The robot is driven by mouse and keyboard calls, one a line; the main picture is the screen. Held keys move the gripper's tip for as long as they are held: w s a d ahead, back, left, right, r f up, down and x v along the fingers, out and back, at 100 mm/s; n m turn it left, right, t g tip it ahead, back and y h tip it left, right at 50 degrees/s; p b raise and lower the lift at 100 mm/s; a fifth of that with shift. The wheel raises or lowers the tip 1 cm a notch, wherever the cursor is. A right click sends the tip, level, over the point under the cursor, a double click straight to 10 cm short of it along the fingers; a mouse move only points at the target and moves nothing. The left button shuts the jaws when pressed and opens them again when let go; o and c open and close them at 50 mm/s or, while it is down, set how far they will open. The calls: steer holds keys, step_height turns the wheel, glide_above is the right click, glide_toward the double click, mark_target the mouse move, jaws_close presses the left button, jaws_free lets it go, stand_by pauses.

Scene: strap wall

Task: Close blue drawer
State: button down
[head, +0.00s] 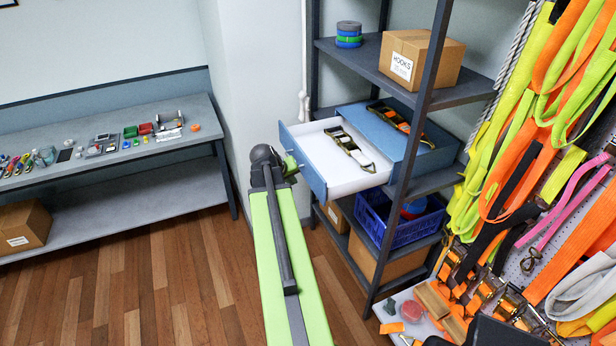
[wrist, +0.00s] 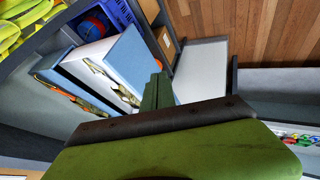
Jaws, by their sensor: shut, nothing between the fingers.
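The blue drawer (head: 312,176) stands pulled out of its blue box (head: 388,150) on the middle shelf of a dark rack. Its inside is white, and a strap with a metal buckle (head: 350,150) lies in it. My gripper (head: 291,166) is at the outer side of the drawer's front panel, with its fingers shut and empty. In the wrist view the shut fingers (wrist: 158,90) overlap the lower right part of the blue front (wrist: 128,58). I cannot tell whether they touch it.
A rack post (head: 412,140) stands before the blue box. A blue crate (head: 400,225) is below the drawer, and a cardboard box (head: 420,60) is above. Straps hang on the wall at the right. A grey bench (head: 110,175) stands at the left, with open wooden floor in front.

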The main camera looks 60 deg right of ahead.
steer(key=b, duration=0.8)
glide_toward(313, 188)
step_height(313, 188, down, 3)
steer(key=d, duration=0.1)
steer(key=shift+s+d+f, duration=0.1)
steer(key=shift+s+d, duration=0.05)
steer(key=shift+d, duration=0.5)
